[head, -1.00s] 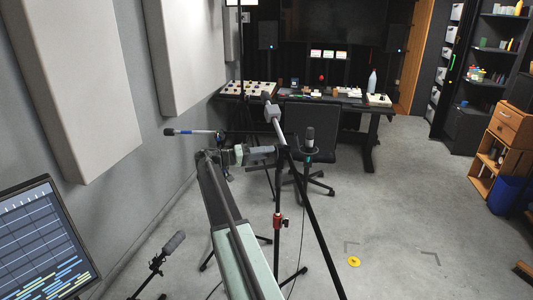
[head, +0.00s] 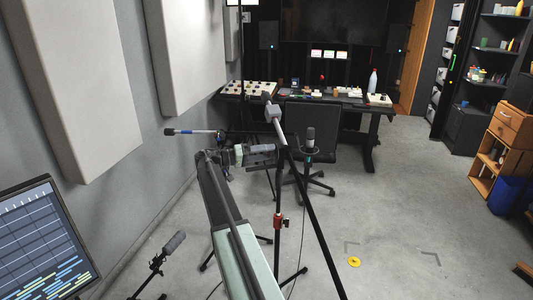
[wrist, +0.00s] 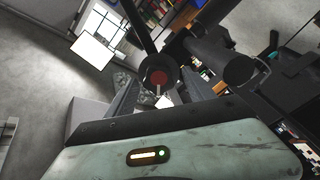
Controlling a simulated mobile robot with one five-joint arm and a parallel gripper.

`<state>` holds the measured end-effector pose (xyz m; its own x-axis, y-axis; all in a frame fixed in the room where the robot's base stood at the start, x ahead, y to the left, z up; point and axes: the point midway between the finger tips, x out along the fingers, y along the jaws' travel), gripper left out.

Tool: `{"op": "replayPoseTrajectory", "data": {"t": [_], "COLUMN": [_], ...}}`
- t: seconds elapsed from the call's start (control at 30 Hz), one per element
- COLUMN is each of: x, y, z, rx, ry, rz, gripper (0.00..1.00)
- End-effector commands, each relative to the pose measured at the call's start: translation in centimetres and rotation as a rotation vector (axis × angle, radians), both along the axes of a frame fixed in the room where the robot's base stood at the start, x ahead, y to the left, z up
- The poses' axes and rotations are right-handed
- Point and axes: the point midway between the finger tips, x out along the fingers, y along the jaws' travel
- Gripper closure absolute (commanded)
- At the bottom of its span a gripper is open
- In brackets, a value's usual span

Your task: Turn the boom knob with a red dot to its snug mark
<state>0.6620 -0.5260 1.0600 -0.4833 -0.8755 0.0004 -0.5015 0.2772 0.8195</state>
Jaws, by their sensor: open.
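The boom knob with a red dot (wrist: 158,77) shows in the wrist view as a dark round cap, face toward the camera. A short pale line runs down from the red dot. My gripper (wrist: 162,98) is open, with one finger on each side below the knob; I cannot tell whether either touches it. In the head view, my gripper (head: 273,148) is beside the upper part of the mic stand, and the knob's face cannot be made out. I cannot make out the snug mark.
A stand with a red collar (head: 278,220) rises beside my arm. A microphone (head: 310,138) stands just right of my gripper. An office chair (head: 322,120) and desk (head: 375,112) are behind. A screen (head: 45,240) is at left. The floor at right is mostly clear.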

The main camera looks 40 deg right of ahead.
Motion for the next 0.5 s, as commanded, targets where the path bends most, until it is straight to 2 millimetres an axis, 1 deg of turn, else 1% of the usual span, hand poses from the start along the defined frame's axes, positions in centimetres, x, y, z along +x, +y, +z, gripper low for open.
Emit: {"op": "replayPoseTrajectory", "data": {"t": [0.17,0.4,0.5], "x": [0.9,3.3,3.9], "y": [1.3,5.4,6.5], "z": [0.0,0.0,0.0], "rx": [0.000,0.000,0.000], "ry": [0.000,0.000,0.000], "rz": [0.002,0.003,0.002], "gripper": [0.38,0.38,0.38]}}
